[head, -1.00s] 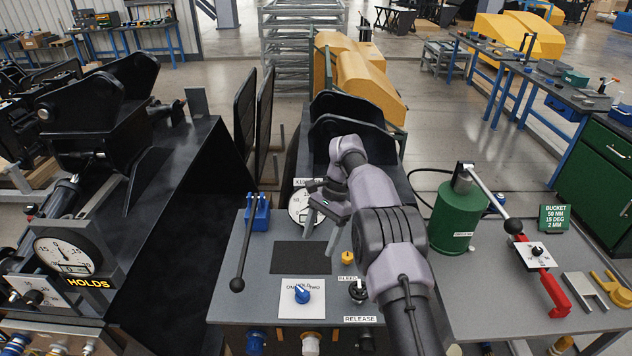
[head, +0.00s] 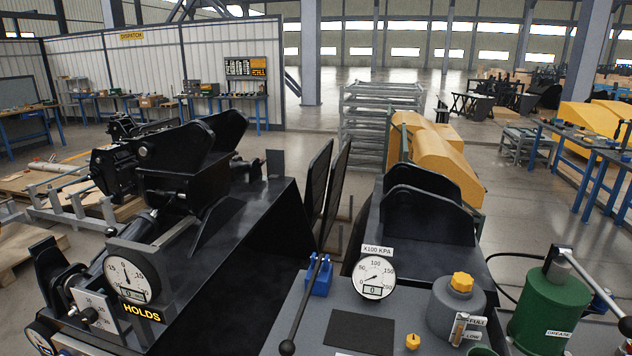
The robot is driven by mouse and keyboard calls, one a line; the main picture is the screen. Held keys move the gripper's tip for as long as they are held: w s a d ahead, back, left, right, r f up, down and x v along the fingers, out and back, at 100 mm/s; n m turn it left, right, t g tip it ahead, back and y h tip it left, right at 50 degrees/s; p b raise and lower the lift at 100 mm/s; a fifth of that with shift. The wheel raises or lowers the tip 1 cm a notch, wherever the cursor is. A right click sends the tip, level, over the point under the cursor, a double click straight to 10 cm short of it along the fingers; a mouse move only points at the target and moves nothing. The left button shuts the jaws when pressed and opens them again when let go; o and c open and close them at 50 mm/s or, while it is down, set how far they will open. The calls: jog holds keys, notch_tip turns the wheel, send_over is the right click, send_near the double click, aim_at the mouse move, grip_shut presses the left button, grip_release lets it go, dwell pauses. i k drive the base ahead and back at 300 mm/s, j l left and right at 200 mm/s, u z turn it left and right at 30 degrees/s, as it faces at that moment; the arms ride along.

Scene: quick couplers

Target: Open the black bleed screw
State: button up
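The black bleed screw is not visible now; the front part of the grey bench (head: 300,318) lies below the lower edge of the head view. A small yellow knob (head: 413,341) shows on the bench near that edge. The round X100 KPA gauge (head: 373,277) stands behind it, with a 0 in its small window. A grey reservoir (head: 456,308) with a yellow cap and a FULL/LOW level strip stands to the right. My gripper is out of view.
A black lever (head: 305,305) rises at the bench's left beside a blue holder (head: 320,275). A green grease can (head: 541,318) with a long handle stands at the right. A large black machine with a HOLDS sign (head: 142,312) fills the left.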

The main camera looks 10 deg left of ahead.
aim_at(111, 231)
jog(key=u, duration=1.7)
